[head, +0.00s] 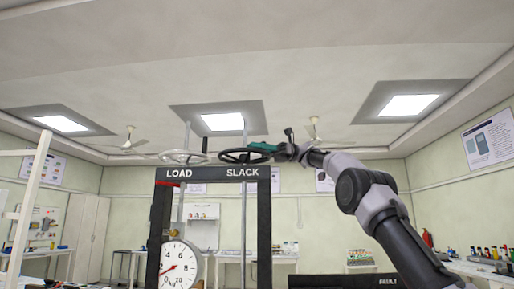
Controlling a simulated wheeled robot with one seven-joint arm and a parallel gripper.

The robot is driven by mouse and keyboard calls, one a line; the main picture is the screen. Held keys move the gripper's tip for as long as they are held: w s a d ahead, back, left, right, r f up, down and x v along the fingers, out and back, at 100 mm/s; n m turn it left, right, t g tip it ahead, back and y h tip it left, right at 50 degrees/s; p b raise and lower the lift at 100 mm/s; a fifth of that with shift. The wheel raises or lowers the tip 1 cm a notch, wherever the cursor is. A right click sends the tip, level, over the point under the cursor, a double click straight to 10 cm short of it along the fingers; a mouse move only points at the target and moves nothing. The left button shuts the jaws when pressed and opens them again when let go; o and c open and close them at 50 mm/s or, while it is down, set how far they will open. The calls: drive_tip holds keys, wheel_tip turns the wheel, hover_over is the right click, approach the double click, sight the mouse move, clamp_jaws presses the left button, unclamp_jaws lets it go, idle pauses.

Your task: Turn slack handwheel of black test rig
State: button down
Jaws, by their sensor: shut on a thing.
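The black test rig (264,228) stands in the middle of the head view, with LOAD and SLACK lettered on its top beam. A black slack handwheel (231,156) sits above the SLACK side on a vertical rod (244,215). A light grey handwheel (182,157) sits above the LOAD side. My gripper (270,149) reaches in from the right and is shut at the right part of the black wheel's rim. The fingertips are small here, and the arm hides nothing of the wheel's left side.
A round white dial gauge (179,266) with a red needle hangs inside the rig's frame at lower left. A pale post (30,200) stands at far left. Benches with equipment line the walls.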

idle(0.3)
drive_tip(key=c, duration=0.8)
unclamp_jaws()
drive_tip(key=shift+w, duration=0.1)
drive_tip(key=shift+o, duration=0.2)
drive_tip(key=shift+t, duration=0.3)
